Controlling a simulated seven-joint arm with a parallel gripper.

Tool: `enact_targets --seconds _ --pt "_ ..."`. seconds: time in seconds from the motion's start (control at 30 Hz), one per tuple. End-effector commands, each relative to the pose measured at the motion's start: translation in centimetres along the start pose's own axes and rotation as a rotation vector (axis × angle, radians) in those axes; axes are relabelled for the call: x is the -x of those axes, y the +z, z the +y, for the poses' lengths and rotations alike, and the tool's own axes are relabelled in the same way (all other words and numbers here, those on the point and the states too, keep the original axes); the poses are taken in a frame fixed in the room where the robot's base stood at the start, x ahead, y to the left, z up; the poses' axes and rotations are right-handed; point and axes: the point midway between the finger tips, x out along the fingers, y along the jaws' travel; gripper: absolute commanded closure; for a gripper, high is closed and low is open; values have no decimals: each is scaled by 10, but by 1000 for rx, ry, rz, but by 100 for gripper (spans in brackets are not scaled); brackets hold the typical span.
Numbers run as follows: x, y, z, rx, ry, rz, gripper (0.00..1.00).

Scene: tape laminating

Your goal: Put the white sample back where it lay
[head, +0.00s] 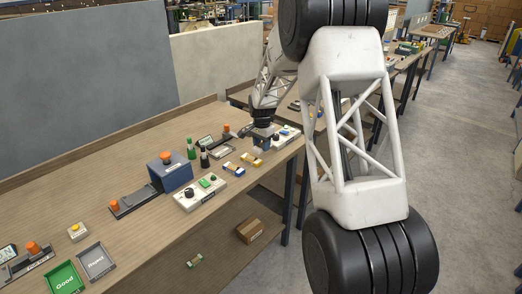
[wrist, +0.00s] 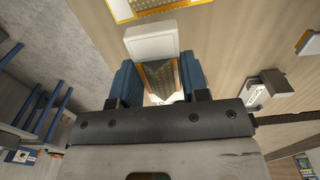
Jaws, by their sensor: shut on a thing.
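My gripper (head: 262,144) is over the right part of the wooden bench, close to its front edge. In the wrist view my gripper (wrist: 160,80) has its two blue fingers shut on the white sample (wrist: 150,41). Its white end sticks out beyond the fingers, and a grey part with a yellow edge shows between them. In the head view the fingers mostly hide it. I cannot tell whether it touches the bench. Two small yellow-marked samples, one (head: 252,160) next to my gripper and one (head: 233,168) further left, lie on the bench.
A white device with a black knob (head: 189,194) lies left of the samples; a similar one (head: 286,133) is right of my gripper. A blue box (head: 172,176) and small bottles (head: 191,151) stand further left. Green (head: 64,278) and grey (head: 96,262) trays lie at the near left.

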Motion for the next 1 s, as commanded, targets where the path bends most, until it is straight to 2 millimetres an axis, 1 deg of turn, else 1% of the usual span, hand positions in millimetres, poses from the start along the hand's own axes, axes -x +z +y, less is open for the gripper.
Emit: enact_targets --seconds 0.1,0.2,0.63,0.77,1.0 --pt "-1 -6 -8 0 -1 1 86" --pt "-1 -9 -11 0 -1 1 86" --pt "-2 -10 -12 0 -1 1 86" --pt "-10 -10 -12 0 0 0 86" --pt "-31 -10 -12 0 0 0 86"
